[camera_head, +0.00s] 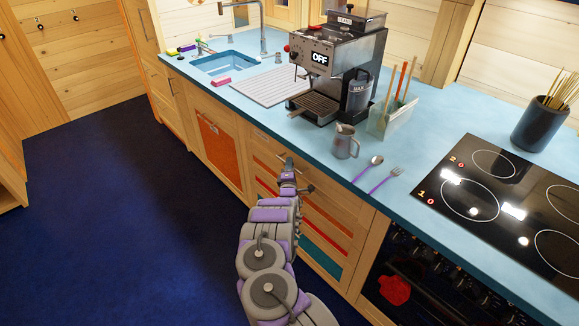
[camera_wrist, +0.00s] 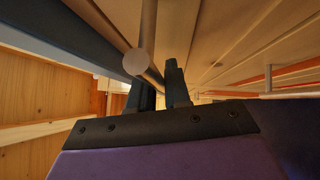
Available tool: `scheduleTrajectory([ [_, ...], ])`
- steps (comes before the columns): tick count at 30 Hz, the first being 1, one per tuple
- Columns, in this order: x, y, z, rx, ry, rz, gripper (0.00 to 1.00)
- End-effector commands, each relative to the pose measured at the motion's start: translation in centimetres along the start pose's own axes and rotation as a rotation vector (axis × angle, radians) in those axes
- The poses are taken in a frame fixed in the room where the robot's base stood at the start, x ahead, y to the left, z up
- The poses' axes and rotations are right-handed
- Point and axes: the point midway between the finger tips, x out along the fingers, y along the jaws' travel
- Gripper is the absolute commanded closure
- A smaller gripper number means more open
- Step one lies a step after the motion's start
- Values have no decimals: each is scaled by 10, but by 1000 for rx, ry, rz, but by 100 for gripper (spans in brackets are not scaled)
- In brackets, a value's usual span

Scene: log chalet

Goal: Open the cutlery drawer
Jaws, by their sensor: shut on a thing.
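The wooden top drawer (camera_head: 264,142) sits under the blue counter, in a unit of drawers with coloured strips. It looks flush with the unit, though my arm hides part of its front. My gripper (camera_head: 289,163) is at this drawer front, just below the counter edge. In the wrist view, my gripper's two dark fingers (camera_wrist: 163,88) are shut on a round metal bar handle (camera_wrist: 140,62), whose end shows close to the camera. A purple spoon (camera_head: 368,168) and a purple fork (camera_head: 386,180) lie on the counter above.
A metal jug (camera_head: 345,142) and a coffee machine (camera_head: 338,62) stand on the counter. A black hob (camera_head: 500,200) is at right, with an oven (camera_head: 425,275) below. The dark blue floor (camera_head: 130,200) at left is clear.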

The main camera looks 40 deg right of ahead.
Motion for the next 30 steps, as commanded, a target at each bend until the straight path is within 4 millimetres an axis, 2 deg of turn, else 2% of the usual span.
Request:
scheduleTrajectory([
  [10, -2, -3, -1, -1, 1, -8, 100],
  [16, -14, 0, -14, -1, 4, -14, 100],
  [23, -47, 11, -50, -1, 8, -16, 100],
  [30, -93, 22, -97, -3, 7, -16, 100],
])
